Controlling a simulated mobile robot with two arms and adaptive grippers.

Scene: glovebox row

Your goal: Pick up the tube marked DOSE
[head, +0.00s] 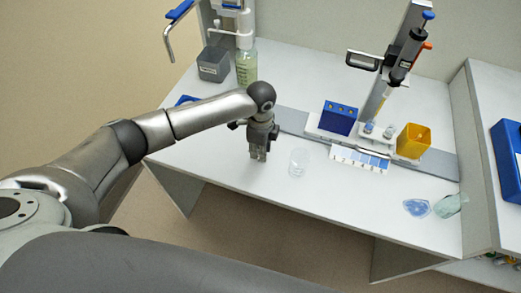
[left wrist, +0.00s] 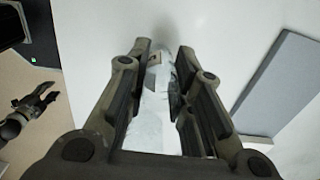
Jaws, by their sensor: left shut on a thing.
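My left gripper (head: 258,155) is low over the left part of the white bench, left of a clear beaker. In the left wrist view its two fingers (left wrist: 165,95) are shut on a pale, see-through thing (left wrist: 155,105) with a small brown patch near its top. No marking can be read on it, so I cannot tell if it is the DOSE tube. The fingers hide its sides.
The clear beaker (head: 299,163) stands close right of the left gripper. A blue rack (head: 338,118), a yellow container (head: 413,141) and a pipette stand (head: 405,50) are farther right. A blue dish (head: 417,208) and a greenish crumpled thing (head: 451,205) lie front right. The bench's front middle is clear.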

